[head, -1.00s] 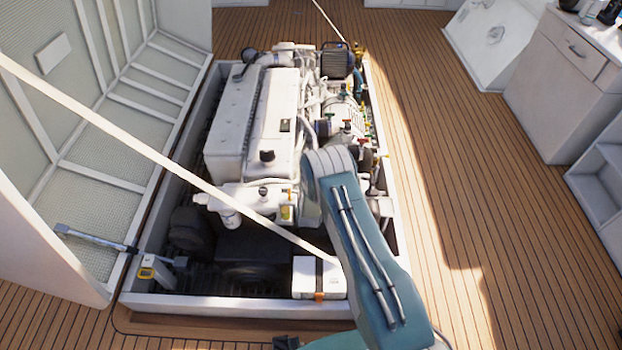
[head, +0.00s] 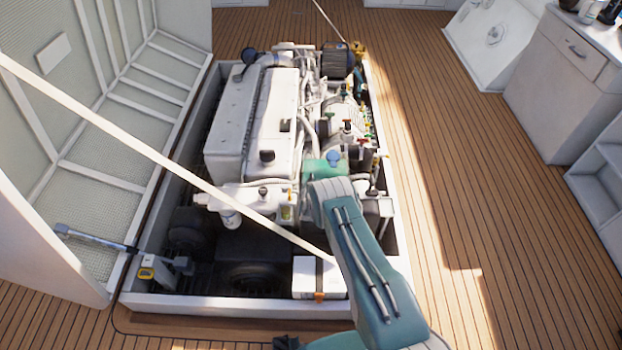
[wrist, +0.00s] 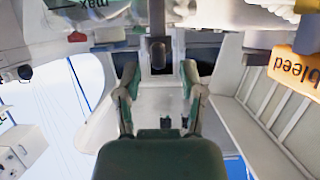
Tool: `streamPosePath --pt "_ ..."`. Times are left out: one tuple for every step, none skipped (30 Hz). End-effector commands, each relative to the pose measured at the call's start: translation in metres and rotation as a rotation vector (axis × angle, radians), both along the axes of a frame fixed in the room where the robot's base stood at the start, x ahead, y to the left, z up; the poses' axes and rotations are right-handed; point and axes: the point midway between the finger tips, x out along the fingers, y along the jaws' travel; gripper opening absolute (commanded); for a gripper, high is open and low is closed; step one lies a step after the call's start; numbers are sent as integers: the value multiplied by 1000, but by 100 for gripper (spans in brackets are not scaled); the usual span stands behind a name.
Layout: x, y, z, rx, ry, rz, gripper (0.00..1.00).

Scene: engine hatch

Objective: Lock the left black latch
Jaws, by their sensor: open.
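In the wrist view my gripper (wrist: 160,78) is open, with its two green fingers apart and nothing held between them. A dark upright piece with a rounded end (wrist: 157,52) shows just beyond and between the fingertips, apart from them. It may be a black latch, but I cannot tell for sure, nor whether it is locked. In the head view my teal arm reaches over the near right part of the white engine (head: 255,115). My fingers are hidden there, and I cannot make out a left black latch.
The engine sits in a hatch opening with a raised white rim (head: 230,308). The raised hatch lid (head: 105,150) stands at left, and a pale strap (head: 150,150) crosses diagonally. An orange "bleed" tag (wrist: 295,60) hangs close at the wrist view's right.

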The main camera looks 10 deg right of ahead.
Motion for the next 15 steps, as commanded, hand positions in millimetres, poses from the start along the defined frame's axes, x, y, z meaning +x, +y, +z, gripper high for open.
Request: streamPosePath --pt "4 -1 -2 1 -1 0 51" --pt "7 -2 -3 1 -1 0 51" --pt "10 -2 -5 1 0 -1 51" --pt "12 -3 -6 1 0 -1 51" --pt "14 -3 -7 0 -1 -1 51" --pt "17 -4 -8 0 0 -2 51" --pt "19 -5 -9 1 0 -3 51" --pt "21 -5 -9 1 0 -3 51" --pt "23 -5 -10 1 -1 -3 51" --pt "24 -6 -11 1 0 -1 51" --pt "25 -6 -11 1 0 -1 51" --pt "27 -6 -12 0 0 -1 51" --pt "28 -6 -12 0 0 -1 51" --pt "28 -6 -12 -1 -1 -1 51" --pt "29 -6 -12 0 0 0 51"
